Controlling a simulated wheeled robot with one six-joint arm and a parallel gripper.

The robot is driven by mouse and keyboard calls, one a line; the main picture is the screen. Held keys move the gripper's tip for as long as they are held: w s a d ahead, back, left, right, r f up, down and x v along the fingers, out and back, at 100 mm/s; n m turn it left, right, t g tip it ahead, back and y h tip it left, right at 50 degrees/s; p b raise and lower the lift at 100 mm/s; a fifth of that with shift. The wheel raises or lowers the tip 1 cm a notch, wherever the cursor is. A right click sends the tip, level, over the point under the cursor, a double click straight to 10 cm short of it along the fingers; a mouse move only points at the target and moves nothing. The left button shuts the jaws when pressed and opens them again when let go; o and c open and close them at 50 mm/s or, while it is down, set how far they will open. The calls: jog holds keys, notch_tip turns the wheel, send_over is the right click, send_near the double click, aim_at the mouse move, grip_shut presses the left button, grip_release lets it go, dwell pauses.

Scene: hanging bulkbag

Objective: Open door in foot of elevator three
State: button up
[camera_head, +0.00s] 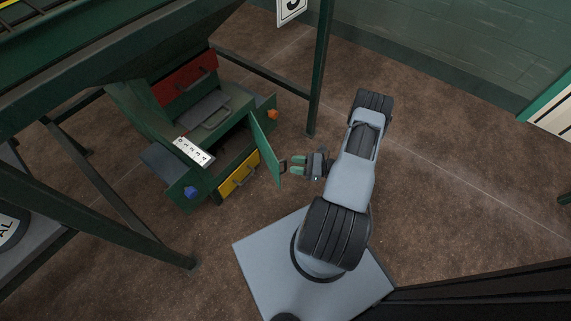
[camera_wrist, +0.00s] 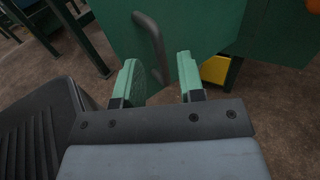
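The foot of the elevator is a green box (camera_head: 177,197) under the large green hopper in the head view. Its green door (camera_head: 266,148) is swung out from the front and stands ajar, with a dark opening behind it. The door fills the upper middle of the wrist view (camera_wrist: 195,28), with a dark bar handle (camera_wrist: 151,45) on it. My gripper (camera_head: 299,166) is beside the door's handle side. In the wrist view its two green fingers (camera_wrist: 160,82) are apart with nothing between them. The handle lies just beyond the fingertips; I cannot tell whether they touch.
A green post (camera_head: 320,70) stands behind. Brown floor lies clear to the right.

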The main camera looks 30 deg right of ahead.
aim_at(286, 171)
jog(key=shift+x, duration=2.1)
grip_shut()
